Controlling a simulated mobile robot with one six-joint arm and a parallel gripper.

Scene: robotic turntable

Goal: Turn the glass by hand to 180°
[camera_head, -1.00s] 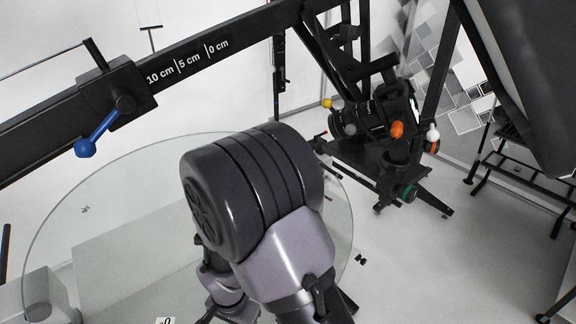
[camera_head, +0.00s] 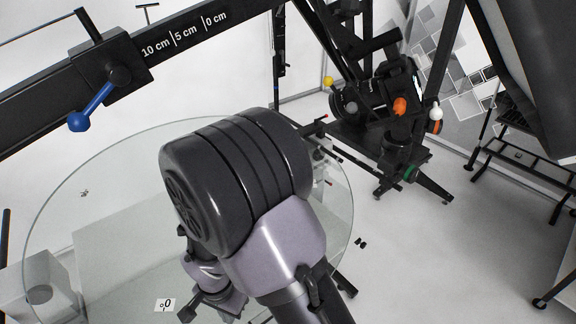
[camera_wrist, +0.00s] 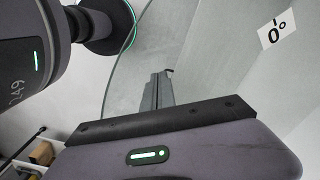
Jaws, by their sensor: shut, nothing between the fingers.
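The glass (camera_head: 100,180) is a large, clear round disc with a greenish rim. In the head view it spreads behind my arm, which covers much of its middle and right. A white 0° label (camera_head: 165,304) shows at the bottom of that view. In the wrist view, the glass (camera_wrist: 205,60) has its curved edge left of my gripper (camera_wrist: 158,90), and the 0° label (camera_wrist: 277,32) is at upper right. My gripper is shut and empty, its fingers overlapping the glass near that edge. I cannot tell whether they touch it.
A black beam (camera_head: 60,90) with centimetre marks and a blue-knobbed lever (camera_head: 90,107) crosses above the glass. A dark camera rig (camera_head: 385,110) with coloured knobs stands behind right. A black bench-like frame (camera_head: 520,160) is at far right. The pale floor between is mostly clear.

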